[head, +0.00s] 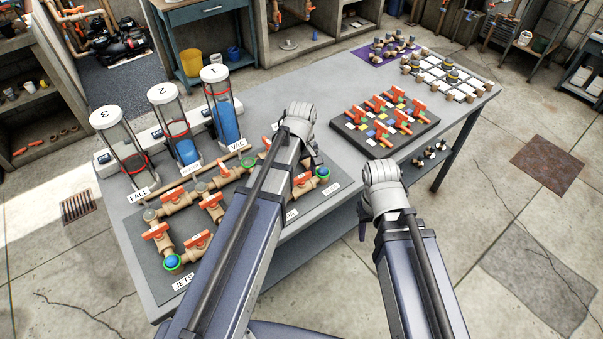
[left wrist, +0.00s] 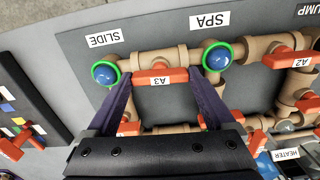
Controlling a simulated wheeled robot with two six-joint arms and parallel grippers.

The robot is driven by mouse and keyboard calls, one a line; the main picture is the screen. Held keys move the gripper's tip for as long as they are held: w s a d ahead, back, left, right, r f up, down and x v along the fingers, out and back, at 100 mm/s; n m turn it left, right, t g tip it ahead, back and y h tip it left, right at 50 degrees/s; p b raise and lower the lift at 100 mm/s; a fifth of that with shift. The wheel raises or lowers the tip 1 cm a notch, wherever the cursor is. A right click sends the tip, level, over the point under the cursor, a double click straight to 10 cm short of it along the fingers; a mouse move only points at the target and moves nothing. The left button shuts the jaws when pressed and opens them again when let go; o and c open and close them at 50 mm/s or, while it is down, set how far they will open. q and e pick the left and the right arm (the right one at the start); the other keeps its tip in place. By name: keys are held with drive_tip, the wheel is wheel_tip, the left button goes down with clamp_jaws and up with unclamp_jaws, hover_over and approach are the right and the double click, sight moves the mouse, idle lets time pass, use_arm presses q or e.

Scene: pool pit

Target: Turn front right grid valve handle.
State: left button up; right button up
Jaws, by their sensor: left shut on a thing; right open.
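The grid board (head: 362,147) is dark, with several orange valve handles in rows and small coloured squares. Its handle at the right end of the near row (head: 419,107) is clear of both grippers. In the left wrist view part of the board (left wrist: 20,85) shows at the left edge with one orange handle (left wrist: 15,143). My left gripper (left wrist: 160,88) has its fingers at both ends of the orange A3 handle (left wrist: 158,76) on the pipe board, shut on it.
The pipe board (left wrist: 85,40) carries tan pipes, orange handles and blue knobs with green rings. Three clear cylinders (head: 222,105) stand at the table's back left. White blocks (head: 445,75) and a purple mat (head: 372,56) lie at the far right. Floor right of the table is open.

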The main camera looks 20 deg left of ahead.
sight(302, 176)
use_arm(q)
drive_tip(key=shift+n, duration=0.5)
drive_tip(key=o, duration=1.1)
wheel_tip(302, 176, up, 8)
drive_tip(key=p, duration=0.8)
drive_tip(key=shift+f, duration=0.1)
